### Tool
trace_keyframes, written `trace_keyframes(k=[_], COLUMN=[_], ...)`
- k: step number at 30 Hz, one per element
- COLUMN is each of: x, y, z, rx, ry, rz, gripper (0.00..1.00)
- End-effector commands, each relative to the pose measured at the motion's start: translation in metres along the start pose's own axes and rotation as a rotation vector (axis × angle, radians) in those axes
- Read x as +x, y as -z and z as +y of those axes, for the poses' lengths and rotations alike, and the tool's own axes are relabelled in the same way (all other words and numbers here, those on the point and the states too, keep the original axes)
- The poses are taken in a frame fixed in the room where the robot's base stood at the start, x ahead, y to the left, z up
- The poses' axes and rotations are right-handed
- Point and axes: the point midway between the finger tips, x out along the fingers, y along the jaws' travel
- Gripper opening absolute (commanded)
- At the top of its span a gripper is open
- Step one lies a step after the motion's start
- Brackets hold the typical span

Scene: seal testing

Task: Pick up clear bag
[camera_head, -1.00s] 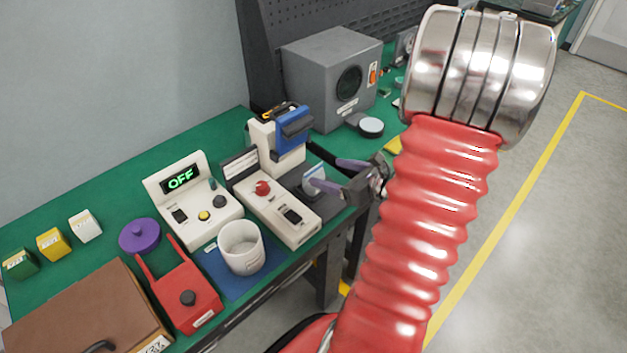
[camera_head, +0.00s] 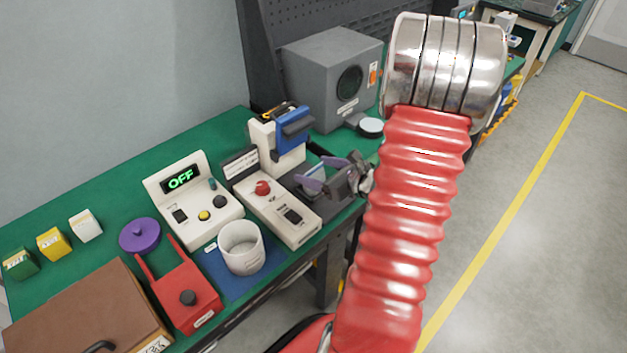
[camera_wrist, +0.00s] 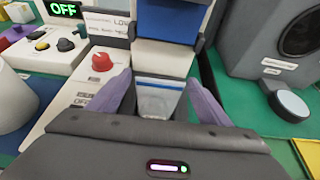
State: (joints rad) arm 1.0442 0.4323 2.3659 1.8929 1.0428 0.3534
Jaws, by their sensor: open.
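The clear bag (camera_wrist: 157,100) shows in the wrist view as a see-through pouch with a blue stripe near its top. It is below the blue and white head of the sealing device (camera_wrist: 168,20), and its lower part is hidden by my gripper body. My gripper (camera_wrist: 158,78) is open, with one purple finger on each side of the bag in the picture. I cannot tell whether the fingers touch it. In the head view my gripper (camera_head: 322,172) is at the front right of the device, partly hidden by my red arm.
A white unit with a red knob (camera_head: 263,187) stands left of my gripper. Left of it are a control box reading OFF (camera_head: 181,180) and a white cup (camera_head: 241,247). A grey box (camera_head: 332,75) with a round opening stands behind. Floor is open at the right.

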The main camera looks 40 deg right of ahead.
Motion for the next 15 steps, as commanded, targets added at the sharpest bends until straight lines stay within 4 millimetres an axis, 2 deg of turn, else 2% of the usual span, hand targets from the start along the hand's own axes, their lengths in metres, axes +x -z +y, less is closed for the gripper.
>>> trace_keyframes(k=[4,15], x=[0.0122,0.0130], y=[0.0003,0.0002], z=[0.0002,-0.0006], rx=[0.000,0.000], ry=[-0.001,0.002], rz=[0.001,0.001], gripper=[0.72,0.72])
